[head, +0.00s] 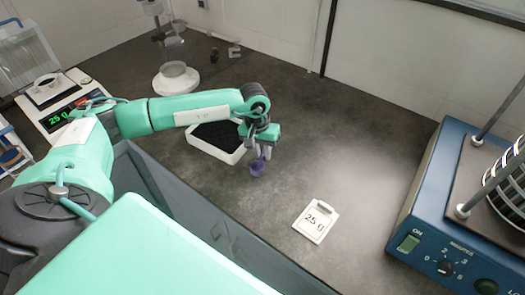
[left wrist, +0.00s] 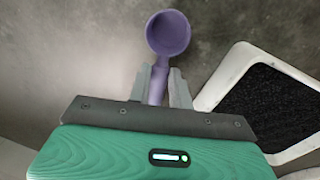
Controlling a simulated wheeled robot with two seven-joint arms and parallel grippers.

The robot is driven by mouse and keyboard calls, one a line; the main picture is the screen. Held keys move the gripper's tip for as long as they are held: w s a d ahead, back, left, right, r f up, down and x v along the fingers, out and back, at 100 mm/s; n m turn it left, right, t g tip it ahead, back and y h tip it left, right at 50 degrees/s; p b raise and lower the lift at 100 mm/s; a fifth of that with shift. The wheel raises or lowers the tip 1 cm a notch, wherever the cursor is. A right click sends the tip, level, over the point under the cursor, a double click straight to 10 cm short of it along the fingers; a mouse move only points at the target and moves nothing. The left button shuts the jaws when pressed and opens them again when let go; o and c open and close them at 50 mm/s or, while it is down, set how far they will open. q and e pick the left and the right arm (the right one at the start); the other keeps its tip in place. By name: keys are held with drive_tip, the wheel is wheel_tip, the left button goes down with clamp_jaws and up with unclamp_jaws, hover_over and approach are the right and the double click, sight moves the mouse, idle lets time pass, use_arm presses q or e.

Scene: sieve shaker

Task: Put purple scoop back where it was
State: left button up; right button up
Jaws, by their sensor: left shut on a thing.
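The purple scoop (head: 257,168) is held by my left gripper (head: 262,154) over the dark bench, just right of the white tray in the head view. In the left wrist view the scoop's round cup (left wrist: 168,33) points away from my left gripper (left wrist: 164,88), whose fingers are shut on its handle. The cup looks empty in that view. I cannot tell how far the scoop is above the bench. My right gripper is not in view.
A white tray (head: 236,157) of black granules lies beside my left gripper. A blue sieve shaker (head: 425,225) stands at right and a scale (head: 62,112) reading 25 g at left.

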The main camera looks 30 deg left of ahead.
use_arm(q)
drive_tip(key=o, duration=1)
drive_tip(key=shift+r, duration=0.5)
drive_tip(key=shift+s+a+r+b, duration=0.1)
drive_tip(key=shift+a+r+b, duration=0.2)
drive_tip(key=shift+r, duration=1.8)
drive_tip(key=shift+s+a+r+b, duration=0.1)
drive_tip(key=shift+a+r+b, duration=0.2)
drive_tip(key=shift+r, duration=1.85)
drive_tip(key=shift+a+r+b, duration=0.2)
drive_tip(key=shift+r+b, duration=0.2)
drive_tip(key=shift+r, duration=1.7)
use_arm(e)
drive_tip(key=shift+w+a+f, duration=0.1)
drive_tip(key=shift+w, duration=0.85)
